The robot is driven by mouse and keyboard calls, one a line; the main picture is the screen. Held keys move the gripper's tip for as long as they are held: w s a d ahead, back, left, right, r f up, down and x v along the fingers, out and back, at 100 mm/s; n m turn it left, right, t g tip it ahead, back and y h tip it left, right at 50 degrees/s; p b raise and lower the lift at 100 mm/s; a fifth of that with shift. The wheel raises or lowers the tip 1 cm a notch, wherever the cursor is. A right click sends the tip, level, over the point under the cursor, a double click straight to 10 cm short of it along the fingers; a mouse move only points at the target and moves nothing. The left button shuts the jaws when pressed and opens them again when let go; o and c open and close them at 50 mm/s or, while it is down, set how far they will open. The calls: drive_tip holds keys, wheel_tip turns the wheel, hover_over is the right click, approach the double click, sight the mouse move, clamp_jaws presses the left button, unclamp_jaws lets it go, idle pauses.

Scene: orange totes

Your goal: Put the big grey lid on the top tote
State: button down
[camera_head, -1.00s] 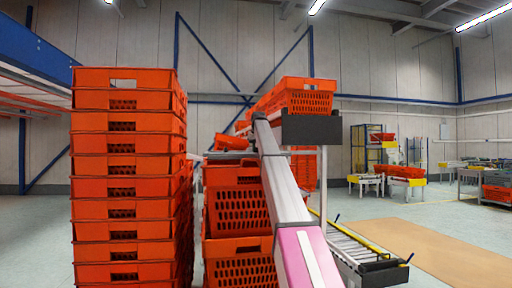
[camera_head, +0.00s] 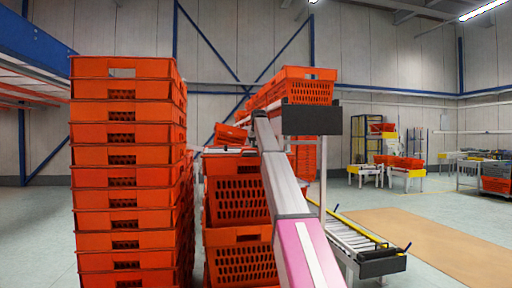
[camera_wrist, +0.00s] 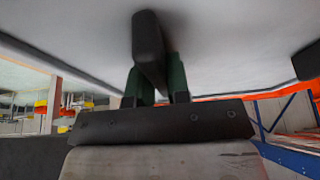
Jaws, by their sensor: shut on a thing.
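In the wrist view a broad pale grey panel, the big grey lid (camera_wrist: 235,50), fills the upper part of the picture. My gripper (camera_wrist: 148,45) is shut on it; a dark finger with green parts behind it lies against its surface. In the head view my gripper is hidden behind my arm, and I cannot make out the lid clearly. A tall stack of orange totes stands at the left, with its top tote (camera_head: 120,68) showing. A shorter stack of perforated orange totes (camera_head: 238,200) stands beside it, partly behind my arm. Which stack is meant I cannot tell.
More orange totes (camera_head: 305,85) stand high behind my arm. A roller conveyor (camera_head: 350,240) runs at the right, beside a clear tan floor area (camera_head: 430,240). A blue beam (camera_head: 35,45) crosses the upper left. Racks and tables stand far right.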

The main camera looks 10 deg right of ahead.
drive_tip(key=shift+f, duration=0.35)
idle(0.4)
drive_tip(key=c, duration=1)
unclamp_jaws()
drive_tip(key=shift+s, duration=0.1)
drive_tip(key=shift+f, duration=0.1)
drive_tip(key=v, duration=1)
drive_tip(key=shift+a+r, duration=0.1)
drive_tip(key=shift+r, duration=0.25)
drive_tip(key=shift+s+r, duration=0.1)
drive_tip(key=shift+r, duration=0.15)
